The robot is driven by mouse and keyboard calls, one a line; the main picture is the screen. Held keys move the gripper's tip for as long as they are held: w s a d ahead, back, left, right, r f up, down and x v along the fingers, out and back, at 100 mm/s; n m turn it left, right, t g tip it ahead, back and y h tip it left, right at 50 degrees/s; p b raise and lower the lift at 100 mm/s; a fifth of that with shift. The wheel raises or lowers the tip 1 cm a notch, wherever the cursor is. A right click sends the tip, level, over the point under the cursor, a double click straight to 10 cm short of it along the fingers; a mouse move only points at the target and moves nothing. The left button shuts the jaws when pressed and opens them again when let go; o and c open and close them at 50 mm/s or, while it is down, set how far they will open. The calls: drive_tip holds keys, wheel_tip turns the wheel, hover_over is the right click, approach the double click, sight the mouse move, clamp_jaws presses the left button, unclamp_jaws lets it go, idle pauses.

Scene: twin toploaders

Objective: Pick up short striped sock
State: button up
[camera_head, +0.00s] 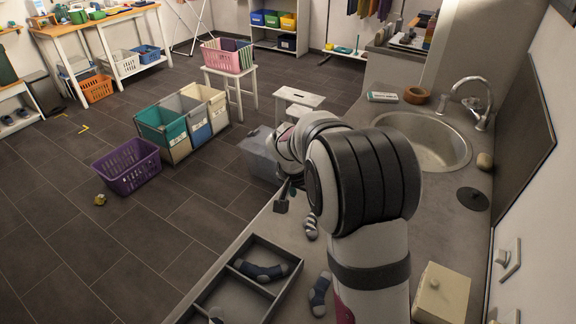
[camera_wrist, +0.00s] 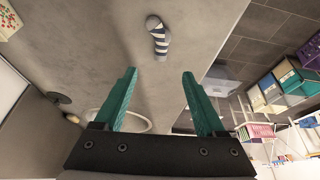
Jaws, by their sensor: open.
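The short striped sock (camera_head: 311,226) lies on the grey counter, left of my arm, with light and dark bands. In the wrist view the striped sock (camera_wrist: 158,38) lies beyond the fingertips, roughly centred between them. My gripper (camera_wrist: 159,73) has its two green fingers wide apart with nothing between them. In the head view my gripper (camera_head: 283,200) shows small and dark, up and left of the sock, apart from it. My arm hides part of the counter.
A divided tray (camera_head: 238,262) holds a dark sock (camera_head: 262,272). Another dark sock (camera_head: 320,294) lies on the counter right of the tray. A cream box (camera_head: 442,293) stands at the right, with the sink (camera_head: 425,140) behind. The counter's edge drops to the floor at left.

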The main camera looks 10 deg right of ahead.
drive_tip(key=x, duration=1.6)
drive_tip(key=shift+a+f, duration=0.1)
drive_tip(key=shift+a, duration=0.3)
clamp_jaws()
